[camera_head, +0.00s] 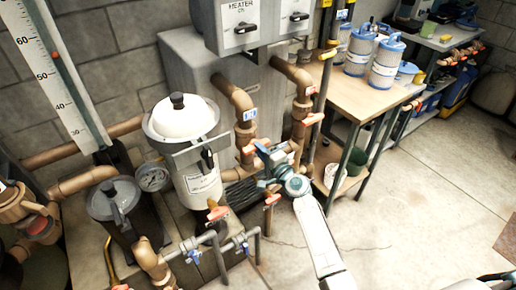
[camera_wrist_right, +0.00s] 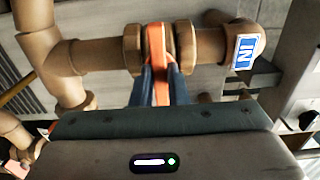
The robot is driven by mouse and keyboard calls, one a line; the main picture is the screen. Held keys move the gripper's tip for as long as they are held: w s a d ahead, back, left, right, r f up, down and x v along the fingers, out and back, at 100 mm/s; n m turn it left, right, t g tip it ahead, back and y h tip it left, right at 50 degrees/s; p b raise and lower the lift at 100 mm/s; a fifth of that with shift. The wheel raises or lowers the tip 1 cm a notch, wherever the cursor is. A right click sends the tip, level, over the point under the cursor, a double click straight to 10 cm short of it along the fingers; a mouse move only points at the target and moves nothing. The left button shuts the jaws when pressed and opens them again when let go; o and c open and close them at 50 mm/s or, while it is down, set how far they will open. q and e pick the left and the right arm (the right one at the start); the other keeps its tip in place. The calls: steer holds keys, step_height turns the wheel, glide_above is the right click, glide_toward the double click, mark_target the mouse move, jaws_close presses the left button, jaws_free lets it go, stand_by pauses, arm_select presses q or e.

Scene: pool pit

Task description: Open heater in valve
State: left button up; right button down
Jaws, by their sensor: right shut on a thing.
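The heater in valve has an orange handle (camera_wrist_right: 158,50) on a copper-brown pipe with a blue and white "IN" label (camera_wrist_right: 245,52). In the right wrist view the handle appears to lie across the pipe. My right gripper (camera_wrist_right: 160,88) has its two dark blue fingers on either side of the handle, shut on it. In the head view my right gripper (camera_head: 262,156) is at the valve below the IN label (camera_head: 250,115), and my wrist partly covers the valve. My left gripper is not in view.
The grey heater (camera_head: 240,28) stands behind the valve. A white filter tank (camera_head: 190,165) with a gauge (camera_head: 152,178) is to the left. A second pipe (camera_head: 302,100) with orange handles is close on the right. A wooden bench (camera_head: 345,98) stands beyond. Floor at right is clear.

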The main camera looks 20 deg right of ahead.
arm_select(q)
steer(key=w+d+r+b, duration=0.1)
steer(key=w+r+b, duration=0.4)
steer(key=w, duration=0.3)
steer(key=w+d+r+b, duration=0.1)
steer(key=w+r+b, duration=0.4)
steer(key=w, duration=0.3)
arm_select(e)
steer(key=shift+f+n+b, duration=0.15)
steer(key=shift+n+b, duration=3.2)
steer(key=shift+n, duration=5.95)
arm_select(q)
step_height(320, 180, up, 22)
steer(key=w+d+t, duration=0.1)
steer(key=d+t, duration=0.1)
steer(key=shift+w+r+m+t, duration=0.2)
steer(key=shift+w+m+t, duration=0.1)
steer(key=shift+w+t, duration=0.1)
arm_select(e)
steer(key=c, duration=1.3)
jaws_free()
steer(key=shift+s, duration=0.1)
